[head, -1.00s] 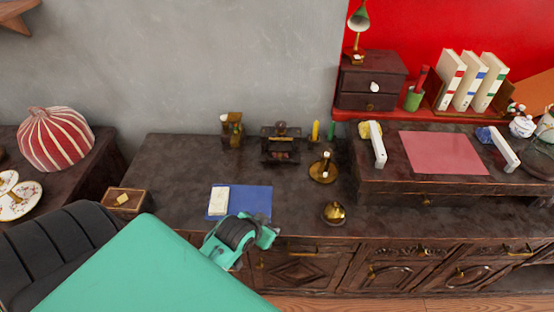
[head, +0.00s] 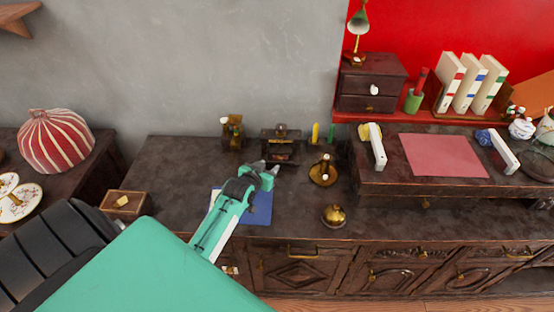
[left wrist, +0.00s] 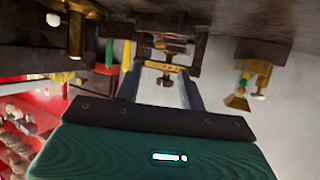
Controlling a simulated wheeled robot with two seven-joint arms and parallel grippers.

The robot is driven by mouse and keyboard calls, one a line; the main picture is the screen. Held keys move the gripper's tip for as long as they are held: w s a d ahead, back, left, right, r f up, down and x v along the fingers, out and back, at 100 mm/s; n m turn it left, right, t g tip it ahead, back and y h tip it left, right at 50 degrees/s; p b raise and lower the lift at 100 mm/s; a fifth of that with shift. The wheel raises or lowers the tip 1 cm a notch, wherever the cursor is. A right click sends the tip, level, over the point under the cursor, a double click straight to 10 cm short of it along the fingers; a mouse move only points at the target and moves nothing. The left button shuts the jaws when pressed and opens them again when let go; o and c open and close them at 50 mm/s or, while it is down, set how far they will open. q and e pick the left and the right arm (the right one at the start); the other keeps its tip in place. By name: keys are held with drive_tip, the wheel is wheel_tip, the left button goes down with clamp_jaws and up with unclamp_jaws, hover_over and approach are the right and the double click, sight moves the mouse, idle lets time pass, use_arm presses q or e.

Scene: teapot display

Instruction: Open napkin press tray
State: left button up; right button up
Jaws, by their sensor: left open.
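The napkin press (head: 280,147) is a small dark wooden frame with brass-coloured parts, standing at the back of the dark cabinet top near the wall. My left gripper (head: 270,168) is open and empty, just in front of the press and pointing at it. In the left wrist view, which is upside down, the press (left wrist: 174,50) shows ahead between the spread fingers of the left gripper (left wrist: 161,88). A brass-coloured bar with a small knob (left wrist: 166,68) is on its near side. I cannot tell whether the fingers touch it. My right gripper is not in view.
A brass candlestick (head: 323,172) stands right of the press, with yellow and green sticks behind it. A small wood-and-brass item (head: 231,132) is to its left. A blue mat (head: 262,207) lies under my left arm. A brass bell (head: 334,216) sits near the front edge.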

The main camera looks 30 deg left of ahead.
sight(280, 157)
use_arm(q)
drive_tip(key=x, duration=0.8)
drive_tip(key=shift+f, duration=0.1)
clamp_jaws()
